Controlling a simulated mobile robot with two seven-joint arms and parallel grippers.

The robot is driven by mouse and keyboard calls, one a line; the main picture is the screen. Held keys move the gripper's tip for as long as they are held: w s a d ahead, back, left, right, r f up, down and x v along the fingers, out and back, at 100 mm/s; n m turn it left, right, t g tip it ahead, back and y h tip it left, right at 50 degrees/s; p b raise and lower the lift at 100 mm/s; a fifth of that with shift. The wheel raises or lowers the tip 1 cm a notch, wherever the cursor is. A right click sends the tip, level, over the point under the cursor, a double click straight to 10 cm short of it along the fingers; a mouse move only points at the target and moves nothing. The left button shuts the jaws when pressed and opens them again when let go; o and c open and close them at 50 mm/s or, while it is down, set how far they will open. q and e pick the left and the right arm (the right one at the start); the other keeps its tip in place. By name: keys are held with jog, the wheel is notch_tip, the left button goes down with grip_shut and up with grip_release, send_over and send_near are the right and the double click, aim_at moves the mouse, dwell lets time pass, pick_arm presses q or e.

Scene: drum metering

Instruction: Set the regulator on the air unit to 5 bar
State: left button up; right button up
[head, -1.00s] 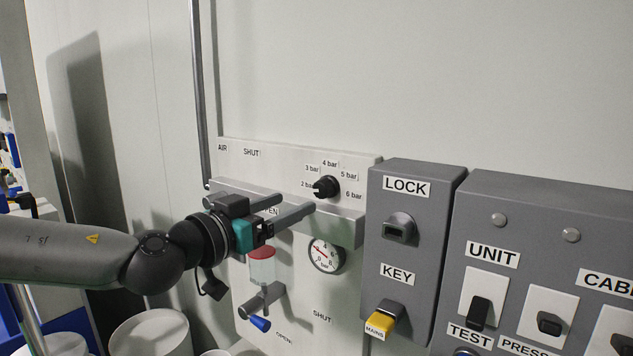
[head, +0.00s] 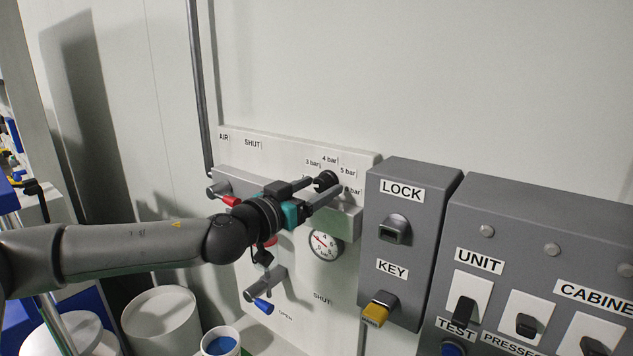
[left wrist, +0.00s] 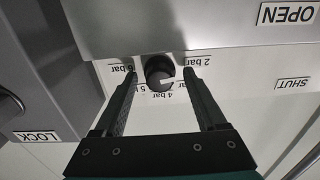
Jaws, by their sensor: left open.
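The regulator knob (head: 325,181) is a black round knob on the light air unit panel (head: 270,150), ringed by labels from 2 to 6 bar. My left gripper (head: 323,188) is open, its two fingers reaching up to the knob. In the left wrist view the knob (left wrist: 159,71) sits between the open fingertips (left wrist: 160,76), with a gap on each side. That view is upside down; a white mark on the knob points toward the 2 bar side. The gauge (head: 325,245) below has a red needle; its exact reading is too small to tell.
A metal rail (head: 345,222) juts out just below the knob. A grey LOCK and KEY box (head: 405,270) stands close on the right, with a larger grey switch box (head: 540,235) beyond it. A blue-handled valve (head: 262,305) is below. White drums (head: 160,318) stand lower left.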

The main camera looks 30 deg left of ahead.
pick_arm(q)
jog(key=shift+w, duration=0.1)
grip_shut()
dwell(0.7)
